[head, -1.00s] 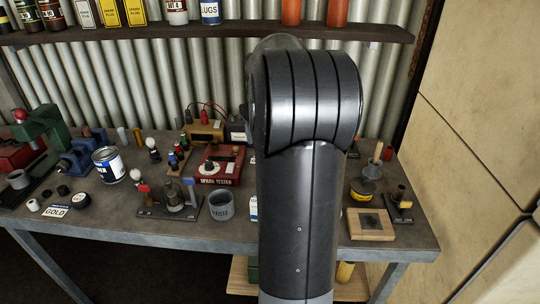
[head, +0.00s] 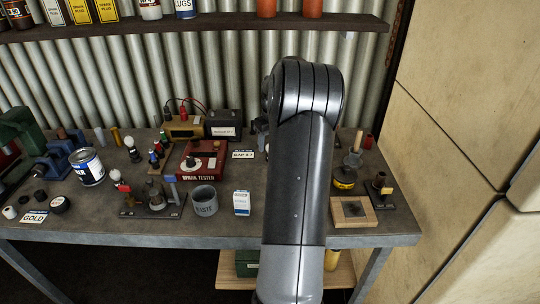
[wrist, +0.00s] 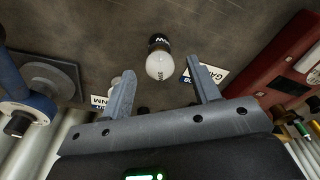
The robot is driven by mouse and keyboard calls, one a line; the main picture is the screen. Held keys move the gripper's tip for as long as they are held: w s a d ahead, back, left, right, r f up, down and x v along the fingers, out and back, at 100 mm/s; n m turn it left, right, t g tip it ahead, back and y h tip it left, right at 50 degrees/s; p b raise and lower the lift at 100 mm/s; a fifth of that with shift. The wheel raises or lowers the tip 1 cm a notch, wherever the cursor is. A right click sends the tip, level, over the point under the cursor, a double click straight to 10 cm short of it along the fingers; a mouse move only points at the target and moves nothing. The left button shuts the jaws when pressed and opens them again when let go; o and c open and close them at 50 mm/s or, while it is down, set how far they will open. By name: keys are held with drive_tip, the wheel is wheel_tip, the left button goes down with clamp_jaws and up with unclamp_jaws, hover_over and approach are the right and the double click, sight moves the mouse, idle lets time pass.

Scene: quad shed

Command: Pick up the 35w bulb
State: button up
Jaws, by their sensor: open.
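In the wrist view a bulb (wrist: 160,64) with a round white glass and a black base with white lettering is on the dark bench. The lettering is too small to read in full. My gripper (wrist: 160,72) is open, with one finger on either side of the bulb in the picture. I see no contact, and the gap in depth is hard to tell. In the head view my arm hides the gripper and this bulb. Another white bulb with a dark base (head: 132,150) stands at the bench's left in the head view.
A white card (wrist: 214,72) lies beside the bulb, near the right finger. The red spark tester (wrist: 285,62) is further right. A blue and grey object (wrist: 25,108) is at left. The head view shows a grey tin (head: 204,202) and a wooden block (head: 352,222) near the front edge.

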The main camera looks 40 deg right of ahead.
wheel_tip(320, 180, down, 5)
drive_tip(key=shift+w+r, duration=0.1)
drive_tip(key=shift+w, duration=0.05)
drive_tip(key=shift+c, duration=0.3)
drive_tip(key=c, duration=1)
